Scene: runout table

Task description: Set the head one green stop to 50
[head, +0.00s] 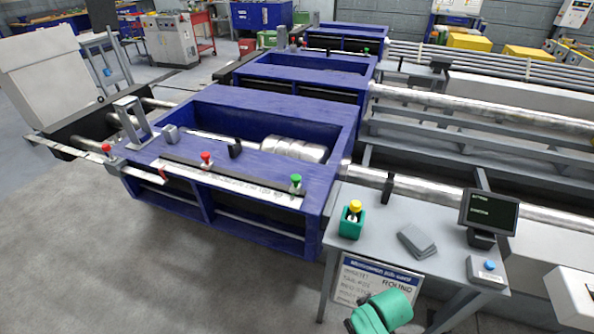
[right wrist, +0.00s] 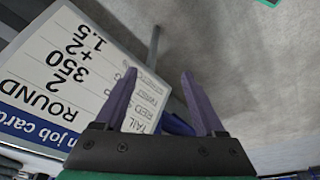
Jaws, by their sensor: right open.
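The green-topped stop (head: 295,183) stands at the right end of a white scale strip (head: 232,182) on the front edge of the nearest blue head (head: 260,105). The scale's figures are too small to read, so its setting cannot be told. A red-topped stop (head: 206,159) stands further left on the same strip. My right gripper's teal body shows low in the head view, below the small table and well right of the green stop. In the right wrist view my right gripper (right wrist: 159,75) is open and empty, its purple fingers near a job card (right wrist: 70,75). My left gripper is not in view.
The small grey table (head: 385,260) holds a teal holder with a yellow-topped item (head: 352,218), grey plates (head: 417,241), a dark screen (head: 488,211) and a blue button box (head: 487,269). Another red-topped stop (head: 106,149) sits far left. More blue heads stand behind. Floor in front is clear.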

